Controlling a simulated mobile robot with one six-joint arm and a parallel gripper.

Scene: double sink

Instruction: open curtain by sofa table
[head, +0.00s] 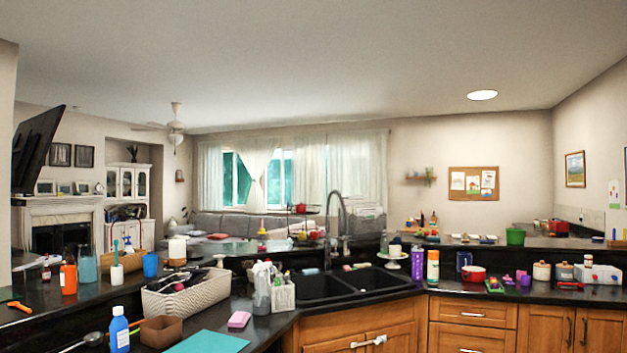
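White sheer curtains (355,170) hang across the window on the far wall, in the middle of the head view. A left panel (210,178) and a panel in the middle (258,165) hang beside bare glass (237,180). The right-hand panels cover the glass behind them. A grey sofa (225,224) stands below the window. I cannot make out a sofa table clearly; the sink counter items hide part of that area. My gripper is not in the head view.
A dark counter with a double black sink (345,284) and wooden cabinets (470,325) stands between me and the window. A woven basket (187,297), bottles and jars crowd it. A raised ledge runs behind. A fireplace (62,235) is at left.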

